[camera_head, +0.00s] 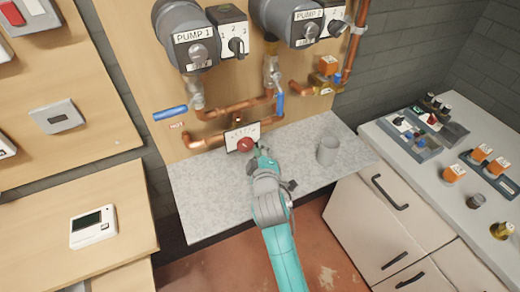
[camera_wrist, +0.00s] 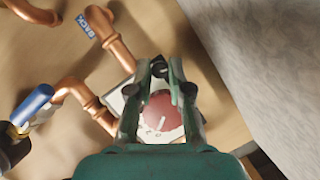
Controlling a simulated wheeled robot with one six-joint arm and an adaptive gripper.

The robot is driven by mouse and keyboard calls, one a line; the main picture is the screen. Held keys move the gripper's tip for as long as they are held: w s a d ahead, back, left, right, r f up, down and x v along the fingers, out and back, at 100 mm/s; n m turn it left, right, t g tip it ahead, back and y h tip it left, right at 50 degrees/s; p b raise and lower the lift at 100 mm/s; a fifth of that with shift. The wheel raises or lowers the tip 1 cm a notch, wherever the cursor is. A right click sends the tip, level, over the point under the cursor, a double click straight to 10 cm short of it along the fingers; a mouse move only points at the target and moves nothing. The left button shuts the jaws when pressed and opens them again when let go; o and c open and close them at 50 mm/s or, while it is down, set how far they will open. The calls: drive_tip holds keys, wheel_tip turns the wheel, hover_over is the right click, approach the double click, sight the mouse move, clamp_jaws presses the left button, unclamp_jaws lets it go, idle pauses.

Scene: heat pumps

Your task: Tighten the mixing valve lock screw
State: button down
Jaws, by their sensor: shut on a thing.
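The mixing valve has a red round knob (camera_head: 245,145) with a white scale plate (camera_head: 243,133) behind it, low on the wooden panel. The knob also shows in the wrist view (camera_wrist: 161,113), with a white pointer line. My gripper (camera_head: 260,157) is at the valve, just right of and below the knob in the head view. In the wrist view its fingers (camera_wrist: 161,78) flank the knob and their tips close on a small dark piece (camera_wrist: 159,68), which looks like the lock screw. The fingertips mostly hide this piece, and I cannot make it out in the head view.
Copper pipes (camera_head: 205,140) run around the valve, with a blue lever (camera_head: 171,113) to the left. Two pumps (camera_head: 185,38) hang above. A counter (camera_head: 400,150) with parts trays is at right.

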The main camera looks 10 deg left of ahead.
drive_tip(key=shift+m+g+y, duration=0.3)
drive_tip(key=shift+m+g, duration=0.3)
drive_tip(key=shift+m, duration=0.5)
drive_tip(key=c, duration=1.1)
unclamp_jaws()
drive_tip(key=shift+r, duration=0.1)
drive_tip(key=v, duration=1.2)
